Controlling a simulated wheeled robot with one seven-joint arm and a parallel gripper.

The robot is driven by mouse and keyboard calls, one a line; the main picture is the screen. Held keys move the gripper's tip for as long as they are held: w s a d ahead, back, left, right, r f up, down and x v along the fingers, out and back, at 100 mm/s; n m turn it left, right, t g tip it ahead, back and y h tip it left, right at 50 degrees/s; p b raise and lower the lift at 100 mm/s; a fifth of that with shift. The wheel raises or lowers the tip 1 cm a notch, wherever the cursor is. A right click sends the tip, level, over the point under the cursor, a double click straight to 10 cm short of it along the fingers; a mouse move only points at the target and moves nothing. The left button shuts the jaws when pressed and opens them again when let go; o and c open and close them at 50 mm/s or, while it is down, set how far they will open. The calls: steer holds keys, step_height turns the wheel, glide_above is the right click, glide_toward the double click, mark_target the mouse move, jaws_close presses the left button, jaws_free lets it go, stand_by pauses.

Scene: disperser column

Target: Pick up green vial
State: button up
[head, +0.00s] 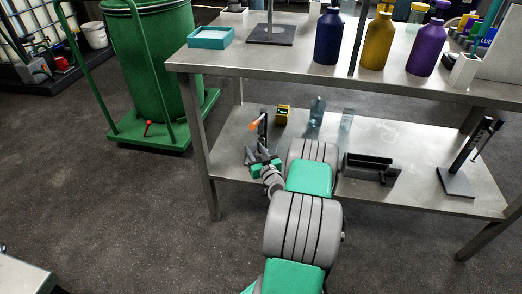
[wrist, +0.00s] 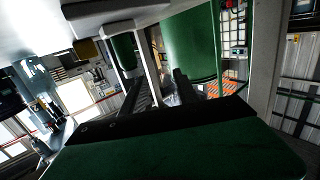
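I cannot pick out a clearly green vial in either view. A small clear, bluish-green tinted bottle (head: 317,112) stands upright on the lower shelf, with a fainter clear vessel (head: 347,119) to its right. My gripper (head: 255,153) is at the left part of the lower shelf, left of both vessels. In the wrist view, my gripper's two dark fingers (wrist: 162,90) stand apart with nothing seen held between them. A dark upright piece with an orange tip (head: 255,125) shows just behind my gripper; whether they touch is unclear.
The steel table (head: 180,66) has its top above the lower shelf (head: 225,131). A black stand (head: 456,182) is at right. A green drum (head: 150,60) on a cart stands left.

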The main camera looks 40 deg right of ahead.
mark_target(262, 141)
steer(key=d, duration=0.1)
steer(key=s+d+f+m+h, duration=0.1)
steer(key=d+h, duration=0.1)
steer(key=shift+s+d+f+m, duration=0.2)
steer(key=shift+s+d+m, duration=0.1)
steer(key=shift+s+d, duration=0.1)
steer(key=x, duration=0.3)
steer(key=b+x, duration=0.1)
steer(key=x, duration=0.2)
steer(key=shift+w+d+r+b, duration=0.25)
steer(key=shift+w+d+b, duration=0.05)
steer(key=shift+w, duration=0.05)
steer(key=shift+s, duration=0.1)
jaws_close()
